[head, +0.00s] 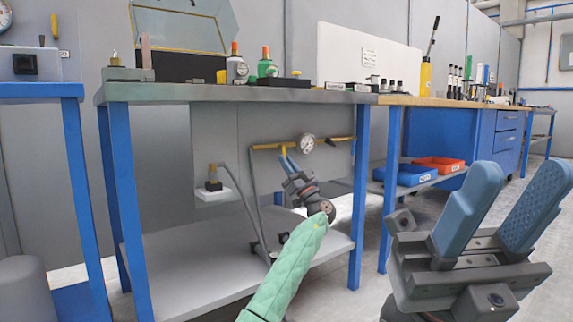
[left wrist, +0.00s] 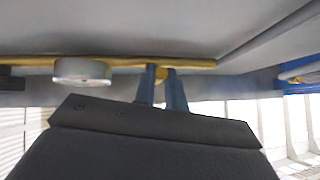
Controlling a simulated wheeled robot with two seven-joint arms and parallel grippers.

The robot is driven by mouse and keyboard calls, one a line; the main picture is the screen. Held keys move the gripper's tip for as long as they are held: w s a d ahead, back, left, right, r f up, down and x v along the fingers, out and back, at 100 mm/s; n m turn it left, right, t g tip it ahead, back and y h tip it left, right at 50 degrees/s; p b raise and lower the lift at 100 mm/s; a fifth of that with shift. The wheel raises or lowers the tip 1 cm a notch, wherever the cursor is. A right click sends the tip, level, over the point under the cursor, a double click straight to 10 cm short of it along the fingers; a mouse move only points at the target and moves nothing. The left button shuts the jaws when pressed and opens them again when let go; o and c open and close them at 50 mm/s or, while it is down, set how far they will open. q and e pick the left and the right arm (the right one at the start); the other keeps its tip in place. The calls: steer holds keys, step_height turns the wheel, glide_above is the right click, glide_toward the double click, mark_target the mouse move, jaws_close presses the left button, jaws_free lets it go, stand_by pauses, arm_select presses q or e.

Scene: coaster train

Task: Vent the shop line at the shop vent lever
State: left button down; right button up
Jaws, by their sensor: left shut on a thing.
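The yellow shop line pipe (head: 330,139) runs under the grey-topped bench, with a round white gauge (head: 306,142) on it. A short yellow lever (head: 283,151) hangs from the pipe left of the gauge. My left gripper (head: 288,163) reaches up under the bench and is shut on this lever. In the left wrist view, the blue fingers (left wrist: 163,80) stand on both sides of a yellow part below the pipe (left wrist: 200,63); the gauge (left wrist: 82,72) is left of them. The lever is mostly hidden by the fingers. My right gripper (head: 505,210) is open and empty at the right.
The bench top (head: 200,93) is above my left gripper, with a blue leg (head: 359,195) to its right and a lower shelf (head: 180,275) below. A small wall shelf (head: 213,194) holds a device. Blue (head: 405,174) and red bins (head: 438,163) stand under the neighbouring bench.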

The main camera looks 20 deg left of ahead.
arm_select(q)
steer(key=c, duration=1.5)
jaws_free()
steer(key=shift+o, duration=0.2)
steer(key=p+v, duration=0.4)
steer(key=v, duration=0.4)
steer(key=shift+a, duration=0.1)
